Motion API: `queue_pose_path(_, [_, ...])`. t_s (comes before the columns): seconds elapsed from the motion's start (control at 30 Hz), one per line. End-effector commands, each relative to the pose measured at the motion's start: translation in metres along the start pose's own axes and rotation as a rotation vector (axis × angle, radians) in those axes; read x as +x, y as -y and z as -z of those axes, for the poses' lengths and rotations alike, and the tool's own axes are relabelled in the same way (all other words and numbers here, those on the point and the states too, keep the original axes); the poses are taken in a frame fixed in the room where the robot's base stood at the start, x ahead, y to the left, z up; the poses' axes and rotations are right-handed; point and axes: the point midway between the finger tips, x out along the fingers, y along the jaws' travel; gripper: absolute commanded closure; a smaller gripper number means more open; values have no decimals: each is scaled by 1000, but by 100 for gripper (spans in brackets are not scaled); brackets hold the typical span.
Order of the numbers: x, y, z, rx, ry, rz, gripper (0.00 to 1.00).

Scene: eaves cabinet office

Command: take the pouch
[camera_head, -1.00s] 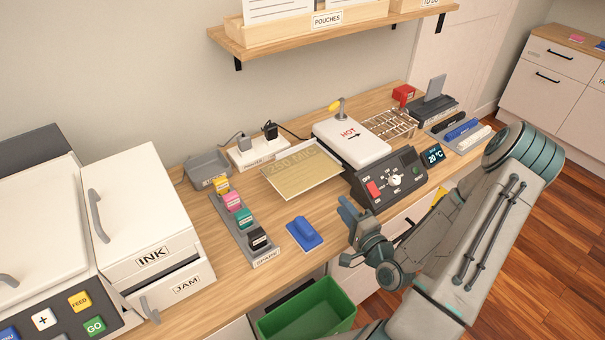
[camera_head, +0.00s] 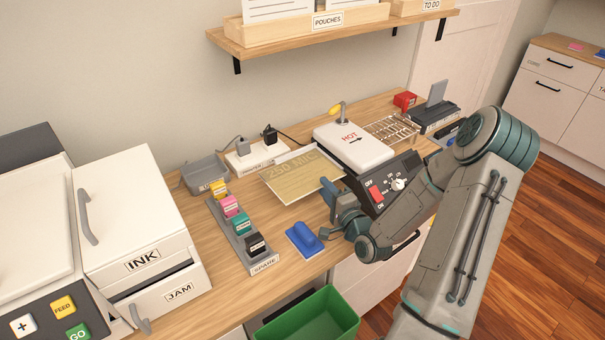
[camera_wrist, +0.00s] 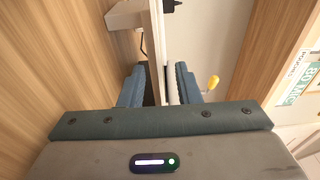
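The pouch (camera_head: 303,176) is a flat yellowish sheet marked 250 MIC. In the head view it lies on a pale tray left of the white HOT machine (camera_head: 352,142). My gripper (camera_head: 338,212) is at the near right corner of the pouch, above the desk's front part. In the wrist view the two blue fingers of my gripper (camera_wrist: 158,88) stand apart. A thin pale edge runs into the gap between them; I cannot tell whether it is pouch or tray, or whether a finger touches it.
The blue-handled block (camera_head: 304,239) and the rack of coloured blocks (camera_head: 242,238) stand left of my gripper. The control box (camera_head: 385,187) is close on its right. A green bin (camera_head: 312,318) is below the desk edge. A shelf with a POUCHES box (camera_head: 310,25) hangs above.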

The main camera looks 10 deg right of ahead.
Motion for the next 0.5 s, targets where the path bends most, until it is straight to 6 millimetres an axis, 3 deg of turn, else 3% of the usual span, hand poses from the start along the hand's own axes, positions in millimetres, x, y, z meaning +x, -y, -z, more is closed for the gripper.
queue_pose_path(0.1, [12, 1, 0, 1, 0, 1, 70])
queue_pose_path(0.37, [14, 0, 0, 1, -1, 0, 70])
queue_pose_path(0.47, [14, 0, 0, 1, -1, 0, 98])
queue_pose_path(0.5, [14, 0, 0, 1, -1, 0, 100])
